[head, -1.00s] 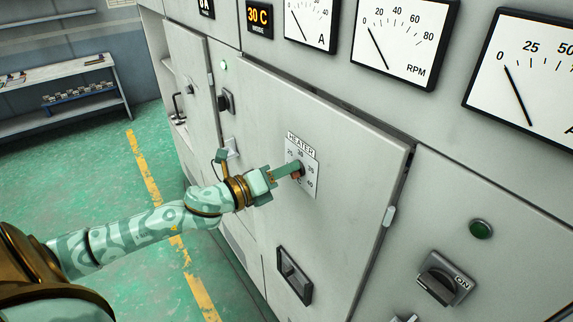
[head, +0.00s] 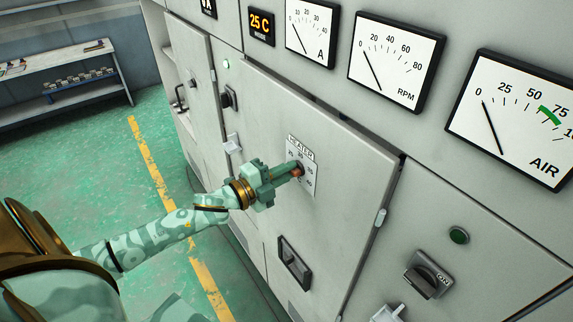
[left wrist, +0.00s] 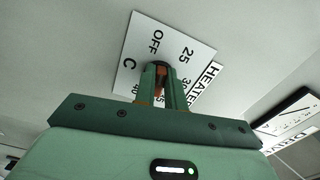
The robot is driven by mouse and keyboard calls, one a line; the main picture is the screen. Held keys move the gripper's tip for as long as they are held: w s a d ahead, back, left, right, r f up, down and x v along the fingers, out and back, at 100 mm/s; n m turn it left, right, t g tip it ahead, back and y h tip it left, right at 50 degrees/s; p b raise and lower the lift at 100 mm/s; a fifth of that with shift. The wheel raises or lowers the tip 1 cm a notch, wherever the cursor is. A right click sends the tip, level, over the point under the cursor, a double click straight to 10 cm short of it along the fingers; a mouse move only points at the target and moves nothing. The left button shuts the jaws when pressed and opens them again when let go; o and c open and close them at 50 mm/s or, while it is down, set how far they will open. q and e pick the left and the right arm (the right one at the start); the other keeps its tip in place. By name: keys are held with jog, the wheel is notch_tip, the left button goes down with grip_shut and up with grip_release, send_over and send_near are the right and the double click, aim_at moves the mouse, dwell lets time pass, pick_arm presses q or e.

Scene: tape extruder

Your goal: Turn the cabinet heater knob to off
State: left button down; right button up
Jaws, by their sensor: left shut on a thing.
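The heater dial plate (head: 307,183) is a white label on the grey cabinet door, with printed numbers and the word HEATER. In the left wrist view the plate (left wrist: 150,42) also shows OFF, 25 and C. My left gripper (head: 298,171) reaches in from the left and is shut on the heater knob at the middle of the plate. In the left wrist view the fingers (left wrist: 162,85) meet the dark knob (left wrist: 160,66) and hide most of it, so its pointer cannot be read. My right gripper is not in view.
Gauges, including an AIR gauge (head: 515,115), line the upper panel. A black door handle (head: 294,263) sits below the plate, and an ON switch (head: 428,275) at lower right. Green floor lies open at left.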

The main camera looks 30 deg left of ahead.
pick_arm(q)
jog(key=shift+f+n+p, duration=0.1)
jog(key=shift+n+p, duration=0.95)
jog(key=shift+n, duration=0.75)
jog(key=c, duration=1.5)
grip_release()
jog(key=shift+f, duration=0.1)
jog(key=shift+o, duration=0.2)
jog(key=b+v, duration=0.3)
jog(key=v, duration=1.3)
jog(key=shift+s+a+f+n, duration=0.1)
jog(key=shift+a+n, duration=0.05)
jog(key=shift+n, duration=0.15)
